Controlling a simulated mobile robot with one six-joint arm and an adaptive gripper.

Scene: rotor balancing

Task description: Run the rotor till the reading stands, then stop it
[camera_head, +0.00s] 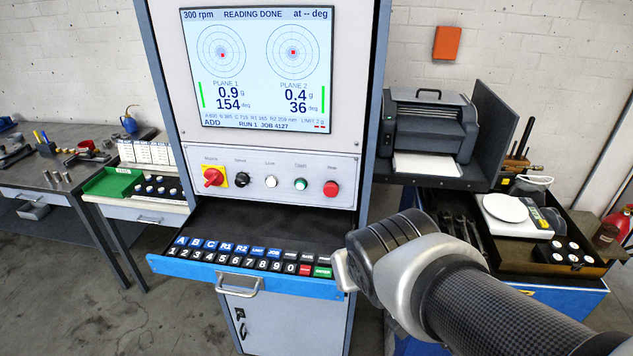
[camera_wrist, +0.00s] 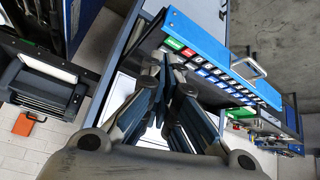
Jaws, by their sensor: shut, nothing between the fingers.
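The balancer's screen (camera_head: 258,68) reads 300 rpm and READING DONE. It shows Plane 1 at 0.9 g, 154 deg and Plane 2 at 0.4 g, 36 deg. Below it on the panel are a red-and-yellow mains switch (camera_head: 213,177), a black knob (camera_head: 242,179), a white button (camera_head: 271,181), a green button (camera_head: 300,184) and a red button (camera_head: 331,189). My gripper (camera_wrist: 165,62) is shut and empty in the wrist view, near the keyboard drawer. My arm hides its fingers in the head view. The rotor is not in view.
The open drawer with lettered keys (camera_head: 245,258) juts out under the panel, with a handle (camera_head: 238,287) in front. A printer (camera_head: 430,125) stands at right, above a bench with a white scale (camera_head: 507,209). A workbench with a green tray (camera_head: 112,184) is at left.

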